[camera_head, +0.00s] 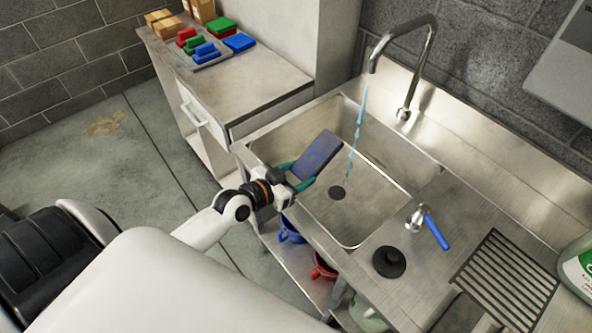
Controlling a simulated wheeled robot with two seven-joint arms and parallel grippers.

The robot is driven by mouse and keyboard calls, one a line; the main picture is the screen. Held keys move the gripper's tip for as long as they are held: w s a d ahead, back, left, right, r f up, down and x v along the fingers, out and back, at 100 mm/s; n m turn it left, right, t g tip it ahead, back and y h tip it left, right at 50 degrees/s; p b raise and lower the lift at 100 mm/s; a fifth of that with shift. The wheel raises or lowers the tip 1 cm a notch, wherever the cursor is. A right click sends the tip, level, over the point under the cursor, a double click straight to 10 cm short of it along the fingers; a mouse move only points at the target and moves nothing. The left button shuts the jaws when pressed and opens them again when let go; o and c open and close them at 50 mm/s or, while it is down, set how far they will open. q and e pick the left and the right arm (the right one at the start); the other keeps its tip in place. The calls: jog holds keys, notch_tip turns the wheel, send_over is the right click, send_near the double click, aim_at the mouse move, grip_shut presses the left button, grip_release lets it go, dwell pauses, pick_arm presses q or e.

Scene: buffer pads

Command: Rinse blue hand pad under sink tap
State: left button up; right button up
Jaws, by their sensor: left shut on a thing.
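My left gripper (300,178) reaches over the near left edge of the sink basin (365,205). It is shut on a dark blue hand pad (319,155), held tilted inside the basin area. The tap (430,50) arches over the basin from the back. A thin blue stream of water (358,125) falls from its spout to the right of the pad. The pad and the stream look apart in this view. A blue-handled lever (435,232) stands on the counter right of the basin. My right gripper is not in view.
A cabinet (265,82) at the back left bears red, green and blue pads (205,52) and cardboard boxes (203,10). A black stopper (389,262), a drain grille (505,275) and a bottle (578,265) are at the right. Blue (290,232) and red (322,267) containers stand below.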

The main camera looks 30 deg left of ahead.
pick_arm(q)
jog(key=shift+w+a+r, duration=0.1)
jog(key=shift+w+a, duration=0.1)
jog(key=shift+w, duration=0.45)
jog(key=w+d+b, duration=0.2)
jog(key=w+d, duration=0.1)
jog(key=w, duration=0.8)
jog(key=shift+w+d, duration=0.3)
jog(key=shift+w, duration=0.05)
dwell(1.5)
dwell(1.5)
